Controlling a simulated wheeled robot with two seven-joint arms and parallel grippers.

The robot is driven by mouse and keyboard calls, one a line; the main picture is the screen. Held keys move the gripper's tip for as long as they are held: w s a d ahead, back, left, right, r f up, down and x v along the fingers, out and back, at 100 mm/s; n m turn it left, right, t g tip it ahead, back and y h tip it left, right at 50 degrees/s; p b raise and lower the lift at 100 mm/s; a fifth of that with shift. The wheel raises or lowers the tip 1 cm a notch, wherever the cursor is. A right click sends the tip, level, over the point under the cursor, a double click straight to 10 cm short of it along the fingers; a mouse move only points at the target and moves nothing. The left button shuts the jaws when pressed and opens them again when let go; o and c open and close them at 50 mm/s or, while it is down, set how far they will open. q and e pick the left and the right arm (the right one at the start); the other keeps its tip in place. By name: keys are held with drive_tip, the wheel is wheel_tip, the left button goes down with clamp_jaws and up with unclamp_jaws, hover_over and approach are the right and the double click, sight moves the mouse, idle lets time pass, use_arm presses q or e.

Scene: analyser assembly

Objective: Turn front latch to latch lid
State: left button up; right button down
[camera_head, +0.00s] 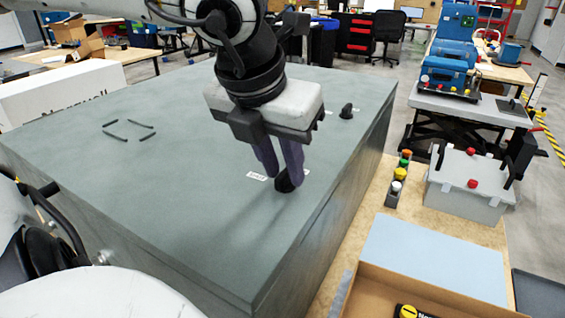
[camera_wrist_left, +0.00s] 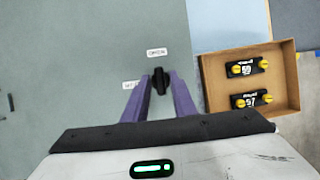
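The front latch is a small black knob (camera_head: 285,182) on the grey-green lid (camera_head: 190,130), near its right edge. It also shows in the left wrist view (camera_wrist_left: 160,80), its long side pointing up toward a white label (camera_wrist_left: 157,51) that seems to read OPEN. A second white label (camera_wrist_left: 131,85) sits left of the knob, partly hidden by a finger. My left gripper (camera_head: 281,175) points down with its purple fingers apart, one on each side of the knob. In the left wrist view, narrow gaps seem to show between fingers and knob. My right gripper is not in view.
A second black knob (camera_head: 346,111) stands farther back on the lid. Beside the box, a wooden bench holds a cardboard tray (camera_wrist_left: 205,82) with black parts, a button post (camera_head: 397,185) and a grey case (camera_head: 468,190). The lid's left part is mostly clear.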

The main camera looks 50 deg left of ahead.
use_arm(q)
clamp_jaws()
